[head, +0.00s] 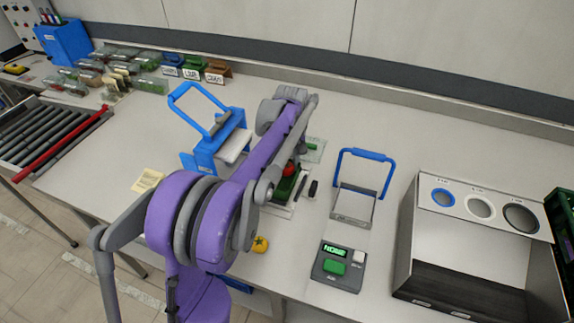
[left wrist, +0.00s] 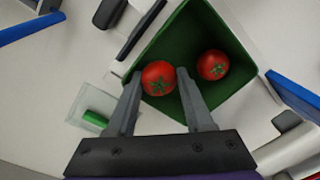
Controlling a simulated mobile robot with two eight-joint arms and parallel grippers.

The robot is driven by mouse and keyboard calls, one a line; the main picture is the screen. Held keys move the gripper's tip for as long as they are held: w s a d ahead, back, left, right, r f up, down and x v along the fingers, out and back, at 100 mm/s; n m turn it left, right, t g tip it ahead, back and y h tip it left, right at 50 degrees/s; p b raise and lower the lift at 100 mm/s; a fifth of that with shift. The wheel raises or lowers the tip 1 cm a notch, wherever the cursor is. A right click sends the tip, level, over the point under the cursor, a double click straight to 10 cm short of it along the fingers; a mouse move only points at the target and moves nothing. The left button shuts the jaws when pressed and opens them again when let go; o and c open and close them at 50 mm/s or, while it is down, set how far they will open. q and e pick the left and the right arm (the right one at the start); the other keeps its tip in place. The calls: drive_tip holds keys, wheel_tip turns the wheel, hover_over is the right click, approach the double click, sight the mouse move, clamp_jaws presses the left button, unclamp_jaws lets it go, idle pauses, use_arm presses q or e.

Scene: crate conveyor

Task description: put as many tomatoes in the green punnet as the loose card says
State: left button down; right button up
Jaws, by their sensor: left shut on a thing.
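The green punnet (left wrist: 170,42) is under my left gripper, and part of it shows behind my arm in the head view (head: 284,190). My left gripper (left wrist: 160,84) is shut on a red tomato (left wrist: 158,78) with a green calyx, held over or inside the punnet; whether it touches the bottom is unclear. A second red tomato (left wrist: 213,65) lies in the punnet to its right. A yellow paper (head: 148,180), perhaps the loose card, lies on the table at left; its writing is too small to read. My right gripper is not in view.
A yellow tomato-like item (head: 260,244) lies near the front edge. A blue-handled press (head: 217,140) and another blue-handled device (head: 357,200) flank the punnet. A button box (head: 338,264) and a bin with three round holes (head: 480,215) stand right. A roller conveyor (head: 45,135) is far left.

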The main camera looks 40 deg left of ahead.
use_arm(q)
drive_tip(key=shift+c, duration=1)
unclamp_jaws()
drive_tip(key=shift+r+p, duration=1.7)
drive_tip(key=shift+r, duration=1.85)
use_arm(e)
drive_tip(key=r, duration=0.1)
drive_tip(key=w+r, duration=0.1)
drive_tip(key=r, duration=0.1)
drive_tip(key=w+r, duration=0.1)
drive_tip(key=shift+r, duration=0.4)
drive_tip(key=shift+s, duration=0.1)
